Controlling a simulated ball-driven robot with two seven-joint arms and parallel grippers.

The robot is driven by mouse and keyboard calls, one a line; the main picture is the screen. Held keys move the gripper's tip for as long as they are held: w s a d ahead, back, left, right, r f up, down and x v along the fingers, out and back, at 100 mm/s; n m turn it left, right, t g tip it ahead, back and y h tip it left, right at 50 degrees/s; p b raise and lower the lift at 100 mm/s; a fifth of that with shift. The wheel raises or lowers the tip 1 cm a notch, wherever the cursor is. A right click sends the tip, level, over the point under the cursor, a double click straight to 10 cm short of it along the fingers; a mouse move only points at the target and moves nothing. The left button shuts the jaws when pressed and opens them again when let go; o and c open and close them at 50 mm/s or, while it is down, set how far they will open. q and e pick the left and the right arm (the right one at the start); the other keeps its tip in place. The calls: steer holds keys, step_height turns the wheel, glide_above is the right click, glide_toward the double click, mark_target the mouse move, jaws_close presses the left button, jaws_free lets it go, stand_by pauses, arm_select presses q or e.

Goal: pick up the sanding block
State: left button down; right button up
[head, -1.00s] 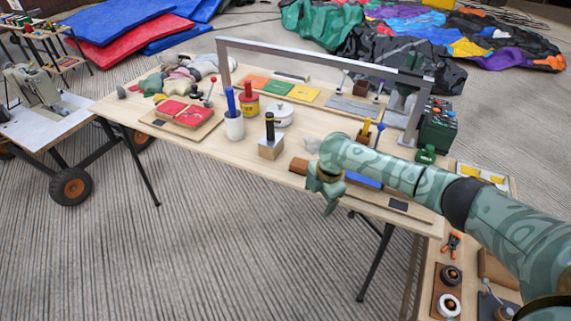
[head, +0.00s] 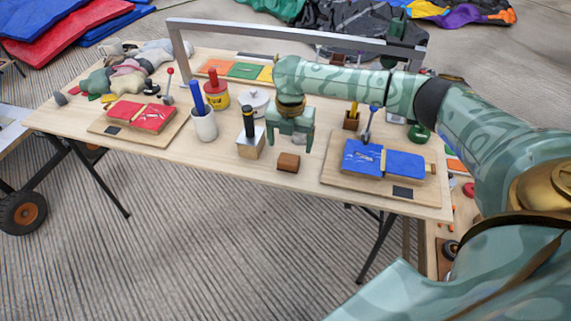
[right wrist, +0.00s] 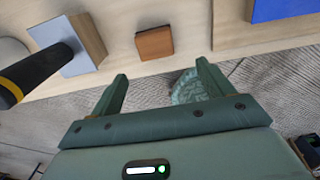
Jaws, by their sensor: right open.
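A small brown block (head: 288,162), which looks like the sanding block, lies flat near the front edge of the wooden table. It also shows in the right wrist view (right wrist: 154,42), beyond the fingertips and roughly in line with the gap between them. My right gripper (head: 289,147) points down just above and behind the block in the head view. Its green fingers (right wrist: 163,80) are spread, with nothing between them, apart from the block. My left gripper is not in view.
A pale block with a black-handled tool (head: 250,145) stands close left of the brown block. A board with blue pads (head: 335,175) lies to the right. A white cup (head: 204,127) and a red board (head: 165,132) are further left. A grey metal frame (head: 300,32) spans the back.

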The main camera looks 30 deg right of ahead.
mark_target(288, 161)
step_height(288, 161, down, 3)
steer(key=shift+w+f+b, duration=0.15)
steer(key=shift+f+b, duration=0.05)
steer(key=shift+b, duration=0.25)
steer(key=shift+f, duration=0.35)
steer(key=f+b, duration=0.1)
steer(key=f, duration=0.1)
steer(key=f+b, duration=0.2)
steer(key=f, duration=0.1)
steer(key=shift+w+a, duration=0.1)
steer(key=shift+w, duration=0.1)
steer(key=shift+r, duration=0.15)
steer(key=shift+c, duration=0.9)
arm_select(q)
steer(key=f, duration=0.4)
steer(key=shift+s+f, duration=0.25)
arm_select(e)
steer(key=c, duration=0.9)
